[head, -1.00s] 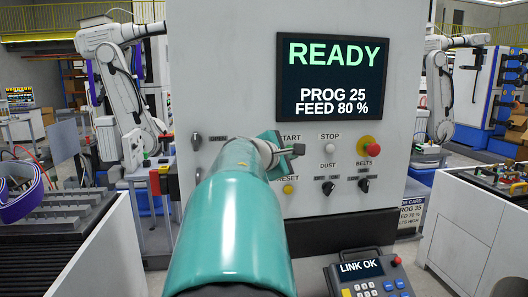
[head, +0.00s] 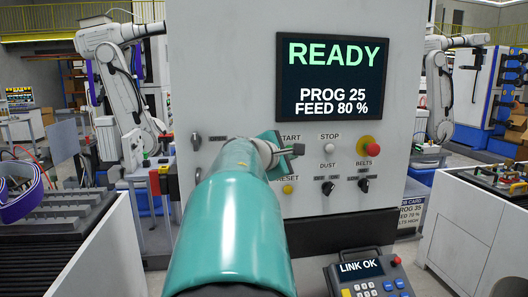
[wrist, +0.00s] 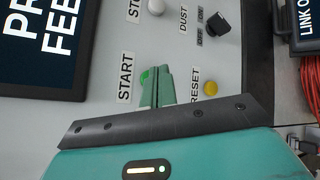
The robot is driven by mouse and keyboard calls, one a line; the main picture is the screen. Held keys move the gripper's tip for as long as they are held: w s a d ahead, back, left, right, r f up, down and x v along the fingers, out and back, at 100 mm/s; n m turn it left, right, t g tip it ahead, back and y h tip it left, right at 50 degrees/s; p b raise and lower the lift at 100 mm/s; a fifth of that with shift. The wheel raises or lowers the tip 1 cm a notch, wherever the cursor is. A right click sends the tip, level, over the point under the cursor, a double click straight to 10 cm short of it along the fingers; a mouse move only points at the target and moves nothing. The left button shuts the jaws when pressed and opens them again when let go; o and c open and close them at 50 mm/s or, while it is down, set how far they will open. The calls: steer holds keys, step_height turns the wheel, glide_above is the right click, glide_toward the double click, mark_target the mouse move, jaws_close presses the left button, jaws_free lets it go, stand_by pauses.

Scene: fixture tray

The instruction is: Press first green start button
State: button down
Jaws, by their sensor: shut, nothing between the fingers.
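The control panel (head: 230,60) stands upright in front of me. The green start button (wrist: 146,76) shows only as a bright green sliver beside the START label in the wrist view. My gripper (wrist: 163,70) is shut and empty, and its fingers cover most of the button. In the head view my gripper (head: 297,150) is at the panel just under the START label, and the button is hidden behind it. I cannot tell whether the fingertips touch the button.
Near the gripper are the white stop button (head: 330,146), the yellow reset button (head: 288,189), the dust knob (head: 328,188), the belts knob (head: 364,186) and a red emergency stop (head: 368,146). The screen (head: 333,77) reads READY. A pendant (head: 370,278) reading LINK OK sits below.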

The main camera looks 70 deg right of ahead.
steer(key=shift+w+d, duration=0.25)
steer(key=shift+d, duration=0.1)
steer(key=shift+w+d, duration=0.2)
steer(key=shift+d, duration=0.2)
stand_by(1.0)
steer(key=shift+s+a, duration=0.4)
steer(key=shift+a, duration=0.35)
steer(key=s+a, duration=0.1)
steer(key=a, duration=0.2)
steer(key=s+a, duration=0.1)
steer(key=shift+s+a, duration=0.15)
steer(key=shift+s, duration=0.15)
stand_by(0.9)
